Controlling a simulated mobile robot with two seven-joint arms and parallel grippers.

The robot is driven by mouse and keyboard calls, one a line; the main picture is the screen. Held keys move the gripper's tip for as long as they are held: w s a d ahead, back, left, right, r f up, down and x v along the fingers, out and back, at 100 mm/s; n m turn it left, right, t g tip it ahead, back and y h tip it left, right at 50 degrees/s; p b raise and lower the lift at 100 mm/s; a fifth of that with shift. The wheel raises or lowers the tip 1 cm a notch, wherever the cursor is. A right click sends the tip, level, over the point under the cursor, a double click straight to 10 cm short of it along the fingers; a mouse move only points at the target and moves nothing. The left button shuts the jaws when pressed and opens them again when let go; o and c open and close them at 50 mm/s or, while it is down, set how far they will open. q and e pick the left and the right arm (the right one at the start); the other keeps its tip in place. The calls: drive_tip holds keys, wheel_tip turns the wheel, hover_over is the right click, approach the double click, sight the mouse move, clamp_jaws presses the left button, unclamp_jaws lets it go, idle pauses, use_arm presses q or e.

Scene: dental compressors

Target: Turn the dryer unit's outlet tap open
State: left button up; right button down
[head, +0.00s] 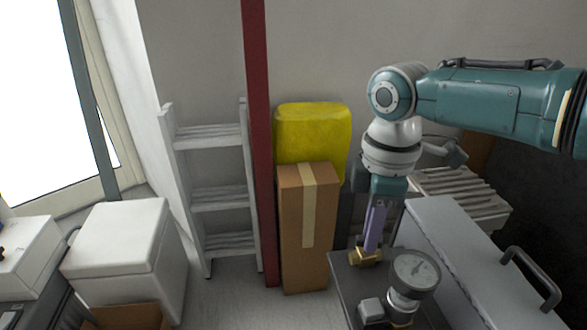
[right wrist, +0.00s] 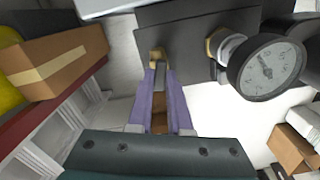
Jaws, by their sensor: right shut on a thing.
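The outlet tap has a brass body (head: 365,257) and stands on the left part of a dark grey panel (head: 345,275). In the right wrist view the brass body (right wrist: 157,54) shows at the fingertips, with a grey lever (right wrist: 160,76) between the purple fingers. My right gripper (head: 371,246) points down from above and is shut on the tap's lever; it also shows in the right wrist view (right wrist: 160,78). The fingers hide much of the lever, so its exact angle is hard to tell. My left gripper is not in view.
A round pressure gauge (head: 415,268) stands close to the right of the tap. A pale casing with a dark handle (head: 532,280) lies further right. A cardboard box (head: 296,235), a yellow container (head: 312,130) and a red post (head: 258,130) stand behind to the left.

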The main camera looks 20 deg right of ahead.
drive_tip(key=shift+n, duration=1.6)
drive_tip(key=shift+r, duration=0.1)
drive_tip(key=c, duration=0.8)
unclamp_jaws()
drive_tip(key=shift+c, duration=0.2)
wheel_tip(320, 180, up, 10)
drive_tip(key=p, duration=0.3)
drive_tip(key=shift+p, duration=0.35)
